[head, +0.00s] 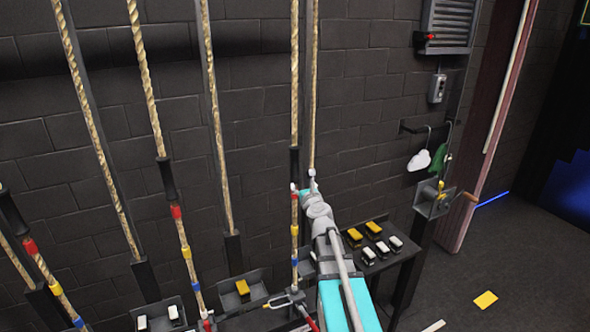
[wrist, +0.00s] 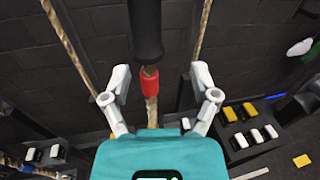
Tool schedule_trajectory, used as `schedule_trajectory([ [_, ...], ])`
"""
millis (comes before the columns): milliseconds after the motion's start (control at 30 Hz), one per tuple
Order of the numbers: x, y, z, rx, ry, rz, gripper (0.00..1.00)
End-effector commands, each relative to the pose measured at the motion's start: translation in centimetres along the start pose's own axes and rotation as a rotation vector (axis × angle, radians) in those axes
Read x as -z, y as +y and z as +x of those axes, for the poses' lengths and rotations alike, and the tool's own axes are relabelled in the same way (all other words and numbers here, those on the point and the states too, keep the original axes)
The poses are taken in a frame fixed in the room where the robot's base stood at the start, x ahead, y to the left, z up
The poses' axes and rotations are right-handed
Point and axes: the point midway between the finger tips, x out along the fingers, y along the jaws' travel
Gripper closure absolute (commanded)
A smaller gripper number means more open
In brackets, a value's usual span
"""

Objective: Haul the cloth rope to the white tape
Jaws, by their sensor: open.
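Several tan ropes hang along the dark brick wall. One rope (head: 295,70) has a black sleeve (head: 295,165) and red, yellow and blue bands below it. My gripper (head: 303,192) is at this rope, just under the sleeve. In the wrist view, my gripper (wrist: 159,75) is open, with one finger on each side of the rope; the red band (wrist: 151,84) and black sleeve (wrist: 146,35) show between the fingers. I see no contact. I cannot tell which rope is the cloth one, and I cannot clearly make out white tape on this rope.
Another banded rope (head: 145,80) hangs to the left. A dark shelf with yellow and white blocks (head: 368,256) stands right of my arm. A hand-crank box (head: 434,199) and hanging white cloud shape (head: 419,160) are farther right.

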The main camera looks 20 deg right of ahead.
Motion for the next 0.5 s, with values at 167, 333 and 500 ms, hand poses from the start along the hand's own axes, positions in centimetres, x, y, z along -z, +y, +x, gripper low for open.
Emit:
schedule_trajectory([
  [167,1.0,1.8,0.2,0.144,-0.045,-0.022,0.23],
  [333,1.0,3.4,-0.3,0.279,-0.115,-0.039,0.23],
  [500,0.5,5.3,-1.6,0.405,-0.211,-0.049,0.23],
])
